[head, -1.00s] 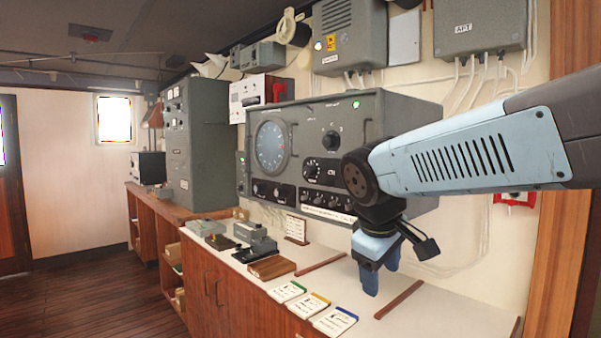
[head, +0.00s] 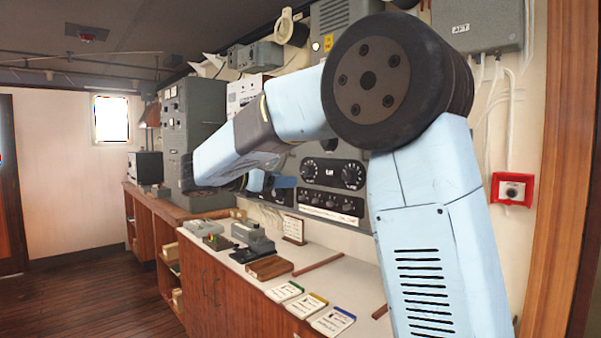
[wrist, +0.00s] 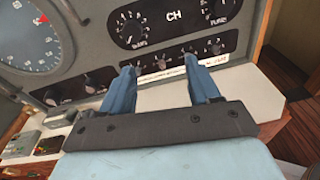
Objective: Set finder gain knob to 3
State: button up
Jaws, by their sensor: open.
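The grey instrument console stands on the wall above the counter. In the wrist view it carries a round scale (wrist: 35,40), a black panel with a large dial (wrist: 130,32), a row of small knobs (wrist: 217,47), and a lower left panel with knobs (wrist: 92,86). I cannot read which knob is the finder gain or its setting. My gripper (wrist: 161,66) is open and empty, its two blue fingers pointing at the console's lower front. In the head view it shows in front of the console (head: 270,182), and my arm hides the scale and much of the console.
A red-framed wall switch (head: 512,190) is at the right. The wooden floor at left is clear.

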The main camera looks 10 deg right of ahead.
jog(key=n+t+h, duration=0.1)
jog(key=n, duration=0.1)
send_near(304, 170)
jog(key=x, duration=0.8)
jog(key=shift+w+d+f, duration=0.1)
jog(key=shift+d, duration=0.15)
jog(key=shift+c, duration=0.2)
jog(key=c, duration=1)
